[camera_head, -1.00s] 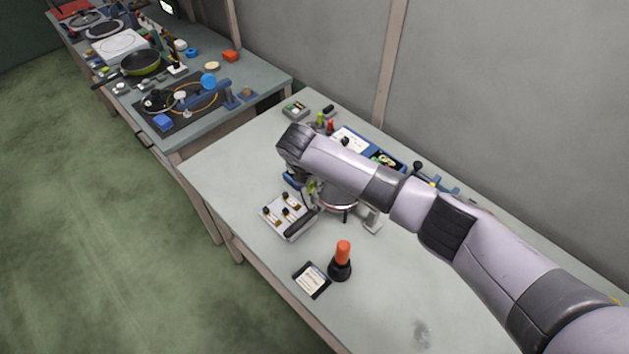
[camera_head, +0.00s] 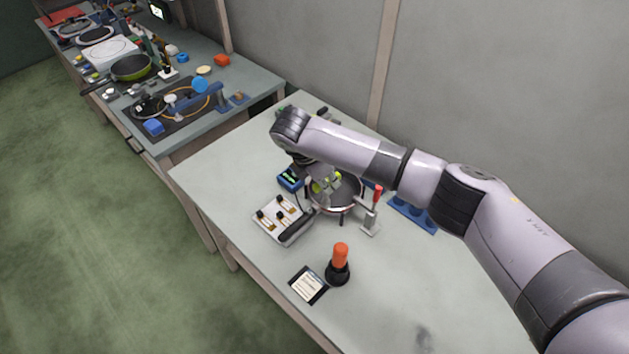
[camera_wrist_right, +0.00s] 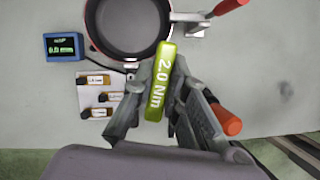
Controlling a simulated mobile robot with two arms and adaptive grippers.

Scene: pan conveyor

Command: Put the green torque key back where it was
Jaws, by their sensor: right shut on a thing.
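The green torque key, marked "2.0 Nm" (camera_wrist_right: 160,82), is held between the fingers of my right gripper (camera_wrist_right: 167,95) in the right wrist view. In the head view my right gripper (camera_head: 326,186) is near the pan (camera_head: 343,198), and a bit of the green key shows there. The white panel (camera_head: 268,235) with several small black-knobbed, labelled keys lies left of the pan; it also shows in the wrist view (camera_wrist_right: 112,76). The key appears above the table beside the pan's near rim; its exact height cannot be told. My left gripper is not in view.
A blue display box (camera_head: 290,179) stands behind the panel. A red-handled clamp (camera_head: 370,215) is right of the pan. An orange-handled tool (camera_head: 340,262) and a card (camera_head: 308,285) are nearer. A blue tray (camera_head: 415,213) is partly hidden by my arm. The front right tabletop is clear.

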